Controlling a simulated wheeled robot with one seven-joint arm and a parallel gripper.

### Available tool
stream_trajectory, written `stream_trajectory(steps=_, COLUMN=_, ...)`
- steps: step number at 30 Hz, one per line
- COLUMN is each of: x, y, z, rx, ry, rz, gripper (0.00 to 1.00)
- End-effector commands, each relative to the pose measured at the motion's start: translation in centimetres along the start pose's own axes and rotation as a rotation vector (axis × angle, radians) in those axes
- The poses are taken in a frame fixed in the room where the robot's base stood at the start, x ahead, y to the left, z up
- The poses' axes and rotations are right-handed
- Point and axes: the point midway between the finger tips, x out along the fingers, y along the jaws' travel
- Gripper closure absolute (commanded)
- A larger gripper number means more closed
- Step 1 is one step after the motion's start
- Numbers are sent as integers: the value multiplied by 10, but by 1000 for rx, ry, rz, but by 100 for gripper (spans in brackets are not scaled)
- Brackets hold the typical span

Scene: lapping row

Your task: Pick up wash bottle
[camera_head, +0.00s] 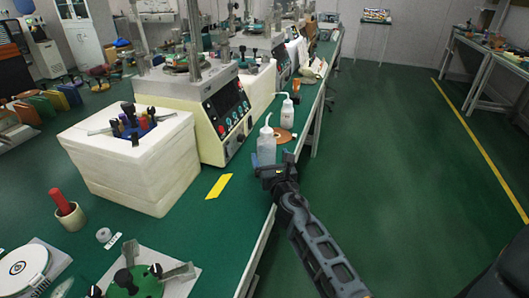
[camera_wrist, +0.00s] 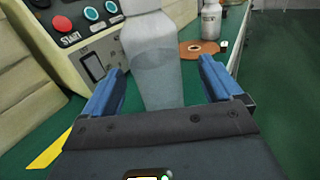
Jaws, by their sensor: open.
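A clear wash bottle (camera_head: 266,149) with a bent spout stands upright on the green bench near its right edge. In the wrist view the wash bottle (camera_wrist: 153,62) is partly filled with liquid, and its top is cut off by the frame. My gripper (camera_head: 275,170) is at the near side of this bottle. In the wrist view my gripper (camera_wrist: 160,85) is open, with one blue finger on each side of the bottle's lower body. Small gaps show between the fingers and the bottle. A second wash bottle (camera_head: 286,110) stands farther back, and it also shows in the wrist view (camera_wrist: 211,20).
A cream machine (camera_head: 207,132) with a button panel stands left of the bottle. A copper-coloured disc (camera_head: 283,136) lies behind it. A yellow strip (camera_head: 218,186) lies on the bench (camera_head: 222,232). A white foam block (camera_head: 130,165) holds tools. The floor at right is clear.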

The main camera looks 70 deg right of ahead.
Motion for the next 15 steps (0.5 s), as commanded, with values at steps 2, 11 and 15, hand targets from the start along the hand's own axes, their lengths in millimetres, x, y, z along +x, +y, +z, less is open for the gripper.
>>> stream_trajectory(steps=2, x=7, y=1, z=0, rx=1, ry=-1, rz=1, gripper=8)
stream_trajectory(steps=11, x=46, y=4, z=-2, rx=3, ry=0, rz=0, gripper=8)
stream_trajectory(steps=15, x=54, y=5, z=-2, rx=3, ry=1, rz=2, gripper=8)
